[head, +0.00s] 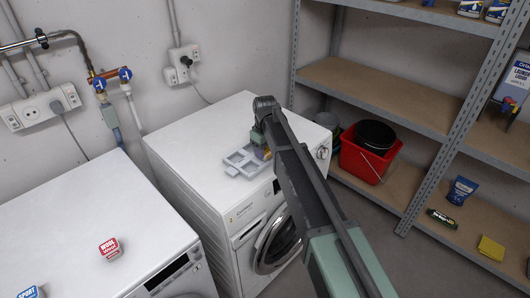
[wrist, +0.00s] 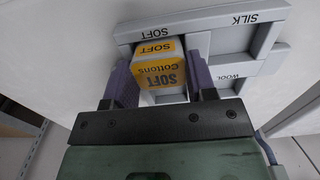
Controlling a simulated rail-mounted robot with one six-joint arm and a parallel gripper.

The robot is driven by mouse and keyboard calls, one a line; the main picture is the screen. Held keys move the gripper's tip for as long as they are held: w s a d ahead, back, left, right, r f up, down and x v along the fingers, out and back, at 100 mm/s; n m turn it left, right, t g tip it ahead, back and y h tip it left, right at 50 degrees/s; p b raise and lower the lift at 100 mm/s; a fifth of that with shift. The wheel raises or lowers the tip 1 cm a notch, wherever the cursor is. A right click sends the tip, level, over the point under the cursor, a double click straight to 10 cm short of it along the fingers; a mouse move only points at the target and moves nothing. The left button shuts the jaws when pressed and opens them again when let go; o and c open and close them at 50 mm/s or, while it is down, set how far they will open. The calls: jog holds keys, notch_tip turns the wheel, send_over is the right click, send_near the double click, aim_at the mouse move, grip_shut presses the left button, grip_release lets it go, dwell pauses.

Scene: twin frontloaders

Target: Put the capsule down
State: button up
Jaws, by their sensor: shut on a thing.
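The capsule (wrist: 160,66), pale with yellow panels reading "SOFT" and "Cottons", is between the two purple fingers of my gripper (wrist: 161,78). My gripper is shut on it. The grey tray (wrist: 200,21) has compartments marked SOFT, SILK and WOOL. The capsule is at the SOFT compartment, beside its label; I cannot tell whether it touches the floor of the compartment. In the head view the tray (head: 238,158) lies on top of the right washing machine (head: 190,140). My gripper (head: 262,146) is at its right side, partly hiding it.
A red WOOL capsule (head: 109,248) and a blue SPORT capsule (head: 29,292) stand on the left machine (head: 70,215). A metal shelf (head: 400,100) stands at the right, with a red bucket (head: 365,158) on it. The right machine's top is clear around the tray.

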jog(key=shift+f, duration=0.25)
jog(key=o, duration=0.9)
jog(key=shift+r, duration=0.1)
notch_tip(320, 180, up, 12)
jog(key=p, duration=1.2)
jog(key=shift+r, duration=0.25)
jog(key=s+d+m, duration=0.5)
jog(key=s+d, duration=0.6)
jog(key=s, duration=0.3)
jog(key=s+d+m, duration=0.5)
jog(key=s+d, duration=0.5)
jog(key=s, duration=0.5)
jog(key=shift+s+d, duration=0.2)
jog(key=shift+d, duration=0.15)
